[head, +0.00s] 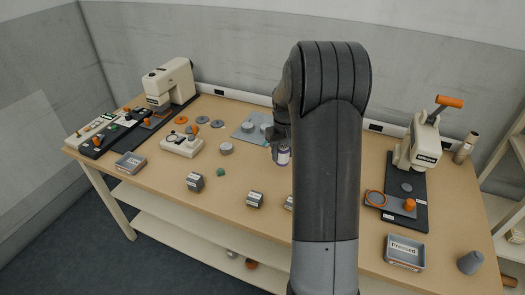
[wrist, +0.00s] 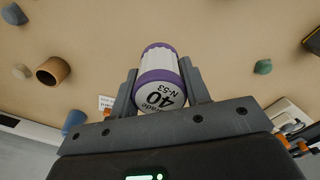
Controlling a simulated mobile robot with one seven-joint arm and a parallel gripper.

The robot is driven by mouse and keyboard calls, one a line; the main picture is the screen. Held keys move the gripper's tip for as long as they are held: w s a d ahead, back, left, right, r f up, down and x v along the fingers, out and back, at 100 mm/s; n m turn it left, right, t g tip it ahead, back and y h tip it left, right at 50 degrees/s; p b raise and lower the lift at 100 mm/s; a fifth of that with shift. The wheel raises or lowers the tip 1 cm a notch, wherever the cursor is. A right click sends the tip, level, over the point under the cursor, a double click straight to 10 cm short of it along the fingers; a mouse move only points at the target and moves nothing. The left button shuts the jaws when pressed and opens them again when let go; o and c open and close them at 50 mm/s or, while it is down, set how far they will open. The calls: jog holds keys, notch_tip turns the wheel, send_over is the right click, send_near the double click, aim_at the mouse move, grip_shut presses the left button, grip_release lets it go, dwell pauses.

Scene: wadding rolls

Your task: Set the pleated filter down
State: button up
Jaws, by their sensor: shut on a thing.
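My gripper (wrist: 158,72) is shut on the pleated filter (wrist: 160,62), a white ribbed cylinder with purple bands at both ends. Its near end faces the wrist camera and reads "40" and "N-53". One finger is on each side of it. In the head view the filter (head: 284,157) shows just left of my arm, below my gripper (head: 278,138), over the middle of the wooden table (head: 240,172). My arm hides part of the gripper there. I cannot tell whether the filter touches the table.
A grey-blue mat (head: 244,128) with small pieces lies left of the gripper. Labelled grey blocks (head: 255,200) stand along the front. A cream machine (head: 171,82) is at the left, a hand press (head: 420,148) at the right. A "Pressed" tray (head: 405,252) is front right.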

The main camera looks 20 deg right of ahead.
jog(key=s+d+r, duration=0.1)
jog(key=d, duration=0.5)
jog(key=s+d+r, duration=0.2)
jog(key=d, duration=0.5)
jog(key=w+a+f, duration=0.2)
jog(key=w, duration=0.1)
jog(key=w+a+f, duration=0.2)
jog(key=w+f, duration=0.1)
jog(key=w+a+f, duration=0.2)
jog(key=w, duration=0.1)
jog(key=shift+a+f, duration=0.2)
jog(key=shift+a, duration=0.2)
jog(key=shift+w+f, duration=0.1)
jog(key=shift+f, duration=1.9)
jog(key=shift+f, duration=0.1)
jog(key=o, duration=1)
